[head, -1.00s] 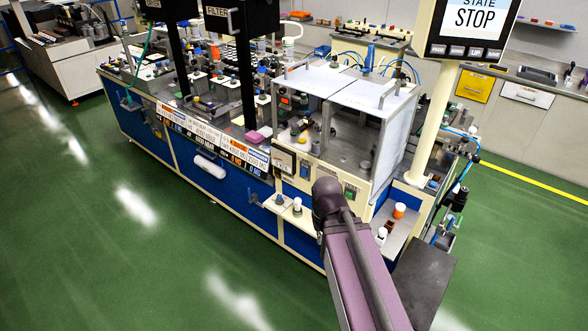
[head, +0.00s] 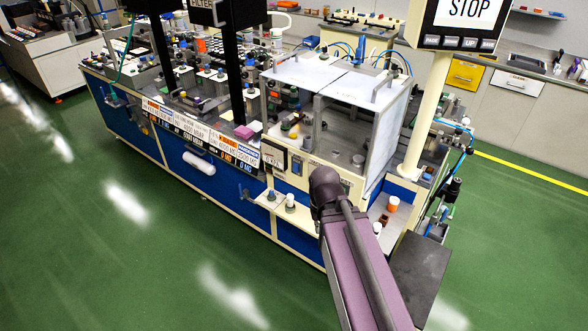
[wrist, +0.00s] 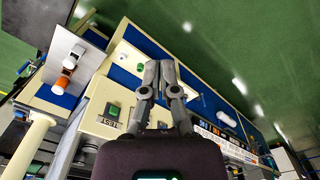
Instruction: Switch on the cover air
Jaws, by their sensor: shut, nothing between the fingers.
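The cream control panel (head: 275,158) is on the front of the machine, below its clear-sided cover (head: 350,85). In the head view, my dark wrist and purple arm hide part of the panel's right side, and my fingers are hidden. In the wrist view, the panel (wrist: 92,122) shows a green switch (wrist: 113,111) with a label beside it that I cannot read surely. My gripper (wrist: 161,68) is shut and empty, its fingers to the right of that green switch and over the machine front. I cannot tell which switch is the cover air or its state.
A small shelf (head: 275,203) with small bottles juts from the machine front. A white tray (wrist: 66,60) with an orange-and-white container is at the wrist view's upper left. A cream post (head: 428,115) carries a screen reading STOP (head: 470,10). Green floor (head: 130,260) in front is clear.

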